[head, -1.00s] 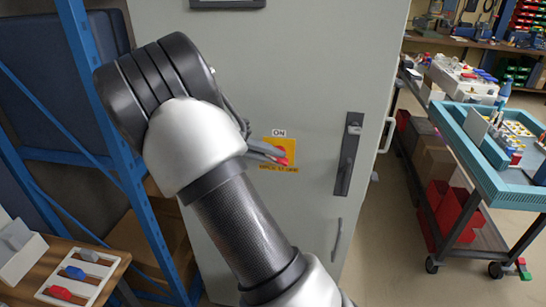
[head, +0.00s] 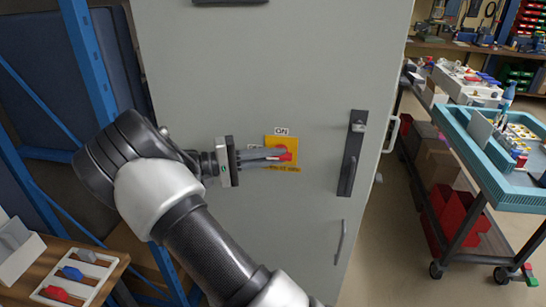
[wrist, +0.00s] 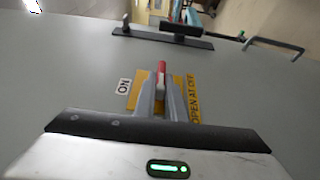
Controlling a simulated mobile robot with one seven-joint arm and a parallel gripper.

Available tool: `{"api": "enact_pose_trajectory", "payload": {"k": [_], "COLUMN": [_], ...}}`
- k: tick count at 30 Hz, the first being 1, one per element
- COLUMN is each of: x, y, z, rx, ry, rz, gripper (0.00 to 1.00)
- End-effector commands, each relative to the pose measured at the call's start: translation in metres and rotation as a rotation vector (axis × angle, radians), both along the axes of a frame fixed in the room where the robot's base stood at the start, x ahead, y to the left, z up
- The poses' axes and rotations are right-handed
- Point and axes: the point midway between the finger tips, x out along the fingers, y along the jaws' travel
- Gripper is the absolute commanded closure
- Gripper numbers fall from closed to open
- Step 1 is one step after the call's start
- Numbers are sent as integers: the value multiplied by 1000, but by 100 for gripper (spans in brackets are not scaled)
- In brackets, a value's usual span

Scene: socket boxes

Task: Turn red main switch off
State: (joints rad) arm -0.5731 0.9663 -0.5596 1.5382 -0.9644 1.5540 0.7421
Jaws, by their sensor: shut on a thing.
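The red main switch (head: 285,153) sits on a yellow plate (head: 272,143) on the grey cabinet door, under an "ON" label (head: 281,132). My gripper (head: 278,155) reaches in from the left, with its fingers at the switch. In the wrist view my gripper (wrist: 161,88) has its two grey fingers on either side of the red switch handle (wrist: 161,68), shut on it. The yellow plate (wrist: 136,101) and the "ON" label (wrist: 123,86) show beside the fingers. The fingers hide part of the switch and plate.
The cabinet door (head: 230,60) has a black latch handle (head: 350,155) to the right of the switch. A blue rack (head: 88,60) stands at left, and a cart with a teal tray (head: 480,150) at right. The door front around the switch is clear.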

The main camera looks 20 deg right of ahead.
Motion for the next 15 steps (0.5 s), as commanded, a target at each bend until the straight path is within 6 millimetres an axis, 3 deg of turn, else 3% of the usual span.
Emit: {"api": "enact_pose_trajectory", "payload": {"k": [11,12,15], "x": [0,0,0], "y": [-1,-1,-1], "z": [0,0,0], "rx": [-5,-5,-5], "ry": [4,4,3], "rz": [-1,-1,-1], "gripper": [100,83,71]}}
